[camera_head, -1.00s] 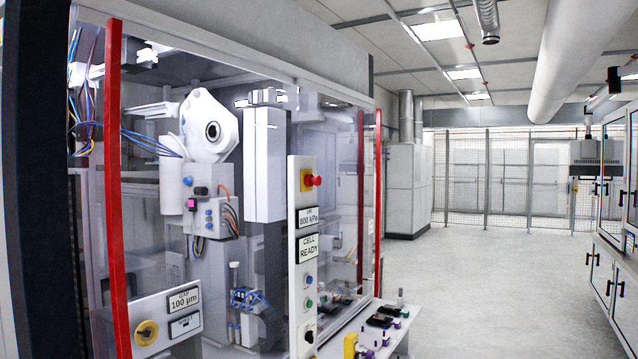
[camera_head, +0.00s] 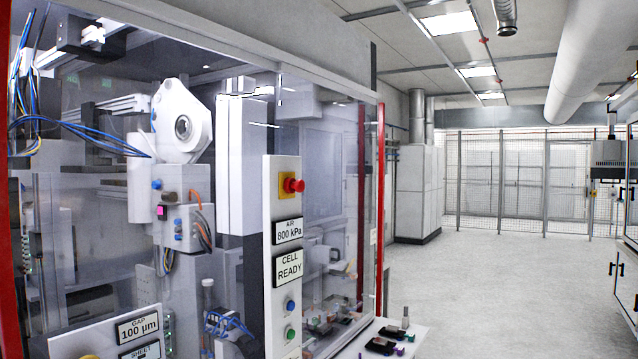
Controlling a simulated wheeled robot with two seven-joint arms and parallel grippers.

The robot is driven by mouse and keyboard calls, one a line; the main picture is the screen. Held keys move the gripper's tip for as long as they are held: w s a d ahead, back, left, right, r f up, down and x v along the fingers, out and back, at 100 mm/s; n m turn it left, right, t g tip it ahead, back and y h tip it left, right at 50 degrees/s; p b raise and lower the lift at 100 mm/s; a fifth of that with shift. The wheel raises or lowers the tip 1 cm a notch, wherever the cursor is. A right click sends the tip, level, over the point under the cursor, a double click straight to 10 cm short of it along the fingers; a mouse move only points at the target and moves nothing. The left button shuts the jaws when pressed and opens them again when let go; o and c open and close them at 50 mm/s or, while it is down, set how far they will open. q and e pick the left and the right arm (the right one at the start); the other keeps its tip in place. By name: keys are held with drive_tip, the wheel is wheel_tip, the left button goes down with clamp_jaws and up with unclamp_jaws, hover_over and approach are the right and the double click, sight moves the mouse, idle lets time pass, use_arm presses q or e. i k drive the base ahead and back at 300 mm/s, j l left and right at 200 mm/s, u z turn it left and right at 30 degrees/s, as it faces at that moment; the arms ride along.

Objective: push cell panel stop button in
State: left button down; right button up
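The cell panel (camera_head: 284,225) is a narrow white upright panel on the front of the glazed coating machine, near the middle of the head view. Near its top is a red mushroom stop button (camera_head: 293,185) on a yellow plate (camera_head: 283,196). The button stands out from the panel, facing right. Below it are an "AIR 800 kPa" display (camera_head: 289,231) and a "CELL READY" display (camera_head: 289,266). A blue button (camera_head: 291,305) and a green button (camera_head: 290,333) sit lower down. Neither of my grippers shows in the view.
Red-edged clear guards (camera_head: 379,215) front the machine. A shelf (camera_head: 415,332) with small dark parts and clamps sticks out at lower middle. A "GAP 100 µm" panel (camera_head: 110,340) is at lower left. Open grey floor (camera_head: 500,290) lies right; a mesh fence (camera_head: 500,180) stands behind.

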sight(299, 185)
drive_tip(key=i+l, duration=0.35)
drive_tip(key=i, duration=0.2)
drive_tip(key=i+l+u, duration=0.1)
drive_tip(key=i+l, duration=0.25)
drive_tip(key=i, duration=0.2)
drive_tip(key=i+l+u, duration=0.1)
drive_tip(key=i+l, duration=0.3)
drive_tip(key=i, duration=0.15)
